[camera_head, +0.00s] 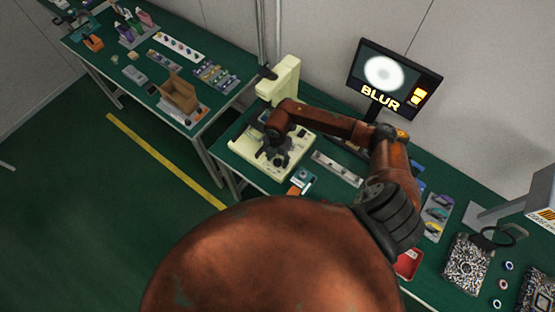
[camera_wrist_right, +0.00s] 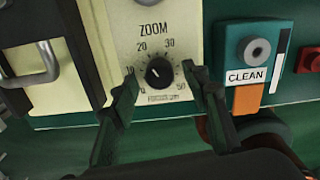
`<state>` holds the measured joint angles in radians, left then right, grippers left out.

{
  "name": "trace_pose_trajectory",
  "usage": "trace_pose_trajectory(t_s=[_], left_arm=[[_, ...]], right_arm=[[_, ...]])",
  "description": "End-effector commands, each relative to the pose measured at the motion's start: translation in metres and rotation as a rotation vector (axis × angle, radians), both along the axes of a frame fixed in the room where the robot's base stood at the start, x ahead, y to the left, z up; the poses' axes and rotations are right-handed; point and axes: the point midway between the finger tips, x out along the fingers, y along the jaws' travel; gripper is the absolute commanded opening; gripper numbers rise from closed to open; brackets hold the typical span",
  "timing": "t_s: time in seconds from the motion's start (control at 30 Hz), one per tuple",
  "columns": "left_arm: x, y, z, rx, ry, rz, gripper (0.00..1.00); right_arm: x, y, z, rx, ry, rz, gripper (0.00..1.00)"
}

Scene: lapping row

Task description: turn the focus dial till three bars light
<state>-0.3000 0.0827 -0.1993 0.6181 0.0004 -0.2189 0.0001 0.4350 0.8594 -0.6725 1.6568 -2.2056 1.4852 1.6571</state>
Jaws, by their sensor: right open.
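A black dial (camera_wrist_right: 159,72) sits on a cream panel (camera_wrist_right: 120,20) under the word ZOOM, with numbers around it. A small label below it is too small to read. A pale mark shows on the dial's upper left. My right gripper (camera_wrist_right: 160,88) is open, with one finger on each side of the dial and a visible gap around it. In the head view my right gripper (camera_head: 272,160) is low at the front of the cream microscope (camera_head: 285,78). The monitor (camera_head: 395,75) shows a blurred white disc, the word BLUR and lit yellow bars, too small to count surely. My left gripper is out of view.
Right of the dial is a teal box (camera_wrist_right: 258,55) marked CLEAN, with a grey round knob. A metal handle (camera_wrist_right: 28,65) is at the left. Other trays and parts lie along the green bench. A second bench (camera_head: 150,75) stands at the left.

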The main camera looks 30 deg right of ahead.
Motion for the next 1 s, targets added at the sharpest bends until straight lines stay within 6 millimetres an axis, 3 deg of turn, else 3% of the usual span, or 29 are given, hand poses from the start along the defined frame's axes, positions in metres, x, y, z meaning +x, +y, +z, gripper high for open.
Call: trace_pose_trajectory(t_s=[0.5, 0.7, 1.0], left_arm=[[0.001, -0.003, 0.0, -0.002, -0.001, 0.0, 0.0], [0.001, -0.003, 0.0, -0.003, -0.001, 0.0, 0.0], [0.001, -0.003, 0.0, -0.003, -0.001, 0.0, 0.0]], right_arm=[[0.001, -0.001, 0.097, -0.001, -0.004, 0.0, 0.43], [0.001, -0.001, 0.112, -0.001, -0.003, -0.001, 0.43], [0.001, -0.001, 0.113, -0.001, -0.002, -0.001, 0.43]])
